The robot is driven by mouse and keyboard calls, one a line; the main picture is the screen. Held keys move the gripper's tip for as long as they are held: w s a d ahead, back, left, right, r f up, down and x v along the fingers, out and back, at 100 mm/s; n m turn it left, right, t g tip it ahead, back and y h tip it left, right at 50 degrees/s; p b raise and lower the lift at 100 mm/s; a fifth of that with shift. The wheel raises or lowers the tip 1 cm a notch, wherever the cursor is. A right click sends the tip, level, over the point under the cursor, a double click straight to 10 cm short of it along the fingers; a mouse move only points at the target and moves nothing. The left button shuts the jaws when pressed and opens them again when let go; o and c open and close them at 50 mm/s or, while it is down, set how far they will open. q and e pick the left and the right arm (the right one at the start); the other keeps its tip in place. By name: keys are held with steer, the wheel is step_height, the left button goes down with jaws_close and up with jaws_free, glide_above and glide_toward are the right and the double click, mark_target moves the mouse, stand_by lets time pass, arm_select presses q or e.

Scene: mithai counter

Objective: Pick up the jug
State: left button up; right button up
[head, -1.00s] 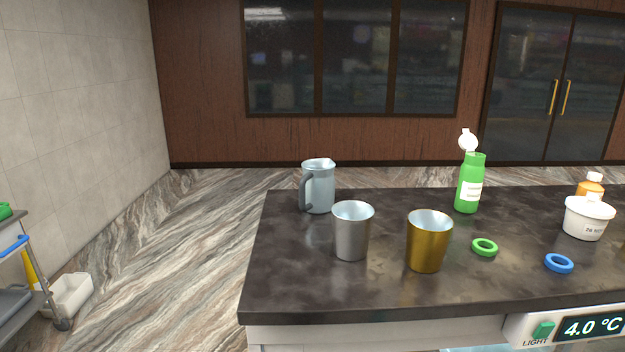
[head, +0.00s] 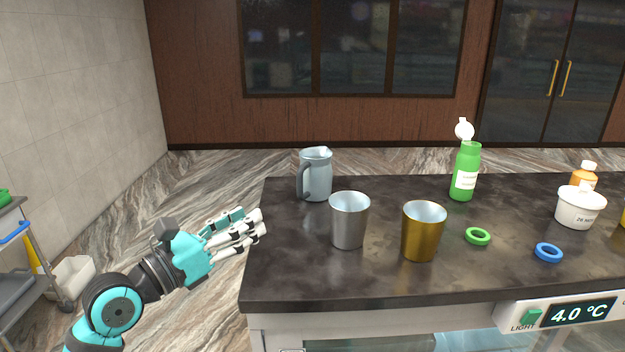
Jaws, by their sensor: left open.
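The jug (head: 317,176) is grey-blue with a spout and a dark handle on its left side. It stands upright near the back left of the dark counter (head: 300,272). My left gripper (head: 262,222) is open and empty, just off the counter's left edge. It is left of the silver cup and in front and to the left of the jug, apart from both. My right gripper is not in view.
A silver cup (head: 348,221) and a gold cup (head: 422,232) stand in front of the jug. A green ring (head: 478,237), a blue ring (head: 548,253), a green bottle (head: 466,172), a white tub (head: 580,208) and an orange bottle (head: 584,177) are farther right. A trolley (head: 40,262) stands at far left.

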arm_select(q)
steer(key=w+y, duration=0.1)
steer(key=p, duration=0.5)
glide_toward(298, 190)
steer(key=shift+m+y, duration=0.3)
steer(key=w+d, duration=0.1)
steer(key=w+d+r, duration=0.1)
steer(key=w+d, duration=0.1)
steer(key=shift+d+r, duration=0.15)
steer(key=shift+d, duration=0.1)
steer(key=shift+w+d, duration=0.3)
steer(key=shift+w, duration=0.1)
steer(key=x, duration=0.1)
steer(key=p+x, duration=0.1)
steer(key=x, duration=0.2)
steer(key=shift+w+f+p, duration=0.3)
steer(key=shift+w, duration=0.15)
steer(key=shift+w+d+f, duration=0.15)
steer(key=shift+w+d, duration=0.05)
steer(key=shift+d, duration=0.05)
